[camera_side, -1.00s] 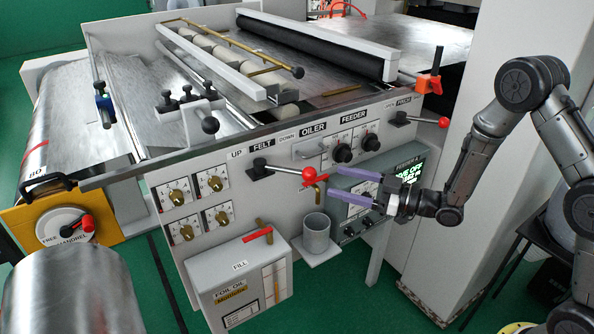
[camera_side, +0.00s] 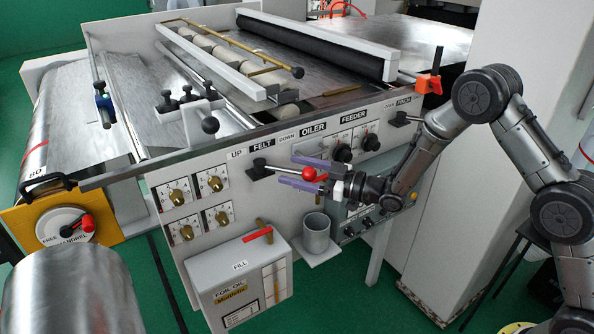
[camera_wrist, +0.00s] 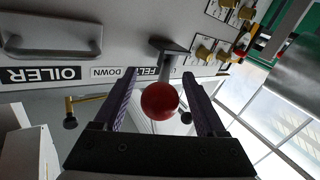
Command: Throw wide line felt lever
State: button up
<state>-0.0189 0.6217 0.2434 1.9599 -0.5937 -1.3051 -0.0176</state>
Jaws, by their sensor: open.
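The felt lever has a red ball knob (camera_side: 309,174) on a metal rod from a black pivot (camera_side: 259,168), under the FELT label (camera_side: 262,144) between UP and DOWN. The rod points right, toward the DOWN side. My gripper (camera_side: 296,172) is open, with its purple fingers on either side of the lever near the knob. In the wrist view the red knob (camera_wrist: 160,101) sits between the two open fingers, with a gap visible on each side. Whether a finger touches the rod cannot be told.
A grey cup (camera_side: 316,234) stands on a small shelf below. Black OILER and FEEDER knobs (camera_side: 343,153) are on the panel above my gripper. Another lever's black pivot (camera_side: 399,119) is at upper right.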

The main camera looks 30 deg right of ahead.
grip_shut()
dwell(1.3)
